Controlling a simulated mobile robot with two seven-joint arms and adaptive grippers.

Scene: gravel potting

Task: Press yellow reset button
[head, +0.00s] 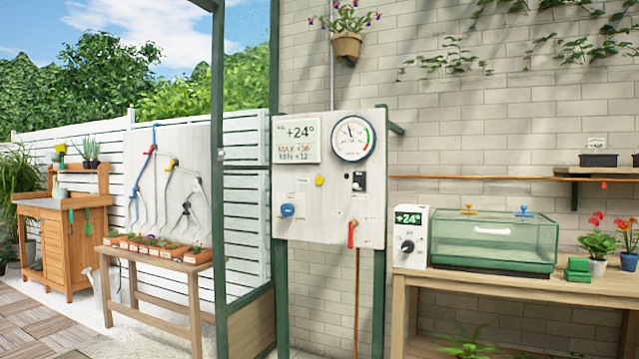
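The yellow button (320,181) is a small knob near the middle of a pale control board (337,226) that stands on green posts. A round dial gauge (352,138) is at the board's upper right. A blue knob (287,210) is at the lower left and a red lever (351,233) at the lower right. Nothing covers the yellow button. Neither of my grippers is in the head view.
A wooden bench (470,283) at right holds a glass propagator (493,241) and a control box (410,238). A low table (168,258) with potted seedlings stands at left. A green post (219,200) rises left of the board. The space before the board looks clear.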

